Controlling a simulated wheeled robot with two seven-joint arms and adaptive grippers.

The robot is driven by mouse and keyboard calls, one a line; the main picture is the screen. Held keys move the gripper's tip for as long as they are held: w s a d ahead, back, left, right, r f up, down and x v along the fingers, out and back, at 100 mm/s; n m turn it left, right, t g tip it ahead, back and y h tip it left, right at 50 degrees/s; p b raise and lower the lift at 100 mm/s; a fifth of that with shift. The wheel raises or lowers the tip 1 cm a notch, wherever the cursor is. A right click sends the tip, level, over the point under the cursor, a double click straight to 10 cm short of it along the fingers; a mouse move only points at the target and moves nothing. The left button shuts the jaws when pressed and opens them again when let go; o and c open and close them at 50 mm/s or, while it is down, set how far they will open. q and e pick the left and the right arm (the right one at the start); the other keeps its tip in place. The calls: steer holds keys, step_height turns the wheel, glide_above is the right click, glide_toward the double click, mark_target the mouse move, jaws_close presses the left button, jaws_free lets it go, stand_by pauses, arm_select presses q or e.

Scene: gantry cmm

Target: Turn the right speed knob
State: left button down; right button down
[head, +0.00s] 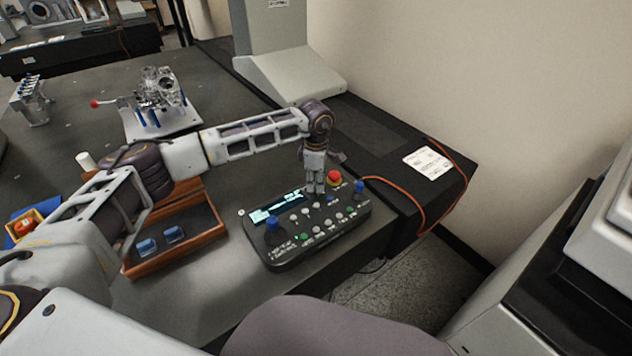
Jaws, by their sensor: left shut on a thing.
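The black control box (292,262) lies on the dark table, with a lit display (277,207), blue-topped joysticks at its left (272,225) and right (359,187), a red stop button (334,177) and several small buttons. My left gripper (316,190) points down onto the upper part of the box, between the display and the red button. Its fingers are shut on a small knob, which I take to be the right speed knob; the fingers hide it. My right gripper is not in view.
A wooden tray (215,233) with blue pieces stands left of the box. A metal part on a plate (160,130) is farther back. An orange cable (425,218) runs from the box past a white label (427,163). The table's front edge is close to the box.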

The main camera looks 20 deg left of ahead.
arm_select(q)
steer(key=shift+w+r, duration=0.1)
steer(key=shift+r, duration=0.05)
steer(key=c, duration=1.2)
jaws_free()
steer(key=shift+r, duration=0.1)
steer(key=shift+f, duration=0.2)
step_height(320, 180, up, 12)
